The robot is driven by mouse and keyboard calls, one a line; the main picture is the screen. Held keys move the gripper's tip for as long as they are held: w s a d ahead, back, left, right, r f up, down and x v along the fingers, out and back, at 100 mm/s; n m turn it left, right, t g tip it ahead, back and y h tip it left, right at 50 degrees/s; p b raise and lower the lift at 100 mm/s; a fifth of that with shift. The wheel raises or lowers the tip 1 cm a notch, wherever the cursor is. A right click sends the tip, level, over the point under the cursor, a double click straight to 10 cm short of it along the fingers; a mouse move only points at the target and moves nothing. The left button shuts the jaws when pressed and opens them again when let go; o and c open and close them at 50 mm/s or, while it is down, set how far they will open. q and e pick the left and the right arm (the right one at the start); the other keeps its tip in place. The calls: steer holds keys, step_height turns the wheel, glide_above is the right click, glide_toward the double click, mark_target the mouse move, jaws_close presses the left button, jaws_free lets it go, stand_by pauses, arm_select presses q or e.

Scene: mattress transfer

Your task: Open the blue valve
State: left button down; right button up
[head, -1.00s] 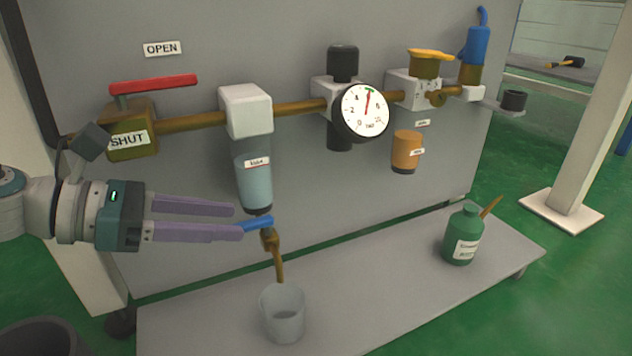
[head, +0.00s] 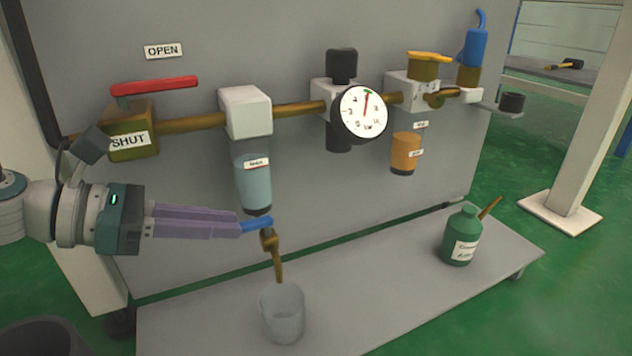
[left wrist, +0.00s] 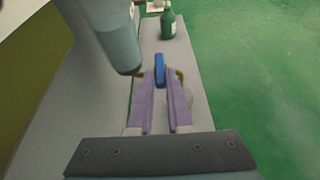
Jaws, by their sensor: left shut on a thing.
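The blue valve handle (head: 258,223) sits on a small brass drain cock (head: 270,241) under the clear filter bowl (head: 253,180). My left gripper (head: 240,224) is shut on the blue handle, its purple fingers coming in from the left. In the left wrist view the blue handle (left wrist: 159,69) stands between the two fingertips (left wrist: 160,85). The brass spout points down above a clear cup (head: 283,312) on the shelf. The handle lies roughly level, tilted slightly up to the right. My right gripper is not in view.
A red lever (head: 154,86) is on the pipe at the upper left, between OPEN and SHUT labels. A gauge (head: 363,111) and an orange bowl (head: 405,153) are to the right. A green bottle (head: 461,236) stands on the shelf (head: 370,290), whose middle is clear.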

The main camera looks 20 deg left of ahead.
mark_target(263, 227)
arm_select(q)
steer(key=n+y+p, duration=0.1)
steer(key=p, duration=0.1)
steer(key=s+d+n+t+y+p, duration=0.1)
steer(key=p, duration=0.1)
steer(key=d+n+t+y+p, duration=0.1)
steer(key=n+y+p, duration=0.1)
steer(key=shift+s+r+p, duration=0.15)
steer(key=shift+r+p, duration=0.15)
steer(key=shift+s+d+f+n+t+y+p, duration=0.15)
steer(key=shift+d+n+t+y+p, duration=0.35)
steer(key=shift+n+y, duration=0.4)
steer(key=shift+w+d+f+n+g+y, duration=0.1)
steer(key=shift+d+n+g+y, duration=0.15)
steer(key=shift+d+n+y, duration=0.8)
steer(key=shift+w+d+f+n+g+y, duration=0.1)
steer(key=shift+w+d+n+g+y, duration=0.15)
steer(key=shift+n+y, duration=1.5)
steer(key=shift+d+n+g+y, duration=0.2)
steer(key=shift+d+n+y, duration=0.65)
steer(key=shift+y, duration=0.85)
steer(key=shift+a+n, duration=0.1)
steer(key=shift+n, duration=0.15)
